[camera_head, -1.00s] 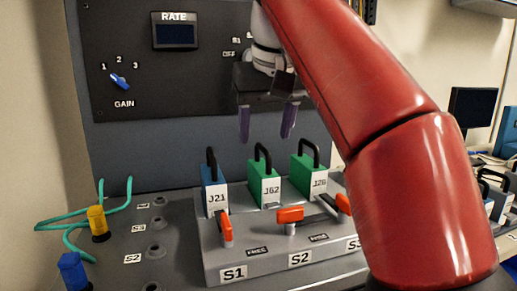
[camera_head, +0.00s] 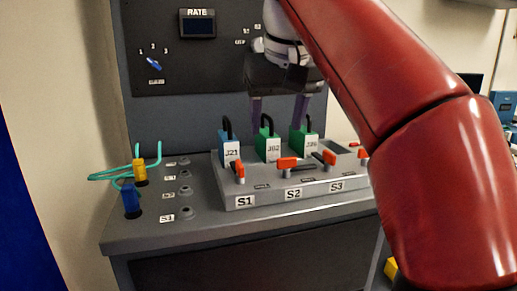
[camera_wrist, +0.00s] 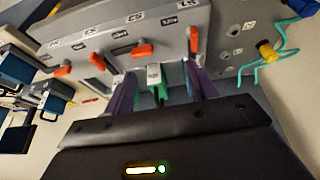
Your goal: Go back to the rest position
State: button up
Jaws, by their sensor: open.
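My gripper (camera_head: 279,108) is open, with its two purple fingers pointing down and apart, in front of the dark panel. In the head view its fingertips show just above the green J62 block (camera_head: 268,146) and the green J28 block (camera_head: 303,143). The blue J21 block (camera_head: 229,150) stands to their left. All three stand upright with black handles in the grey S1–S3 unit (camera_head: 270,200). In the wrist view a green block (camera_wrist: 158,92) shows between the fingers (camera_wrist: 163,95). I cannot tell whether the fingers touch any block. My red arm hides the right of the unit.
Orange levers (camera_head: 287,163) stick up along the unit's front. Left of it, a yellow plug (camera_head: 140,170) and a blue plug (camera_head: 131,199) with teal cables stand on the grey bench (camera_head: 150,237). The panel behind carries a RATE display (camera_head: 197,24) and a blue GAIN knob (camera_head: 153,65).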

jog(key=s+d+f+m, duration=0.1)
jog(key=s+d+f, duration=0.3)
jog(key=f, duration=0.6)
jog(key=s+d+f+m, duration=0.1)
jog(key=s+d+f, duration=0.3)
jog(key=s+f, duration=0.3)
jog(key=s+d+f+m+t, duration=0.1)
jog(key=s+d+f, duration=0.3)
jog(key=f, duration=1.1)
jog(key=shift+s+d+h, duration=0.15)
jog(key=shift+s+h, duration=0.25)
jog(key=shift+s, duration=0.55)
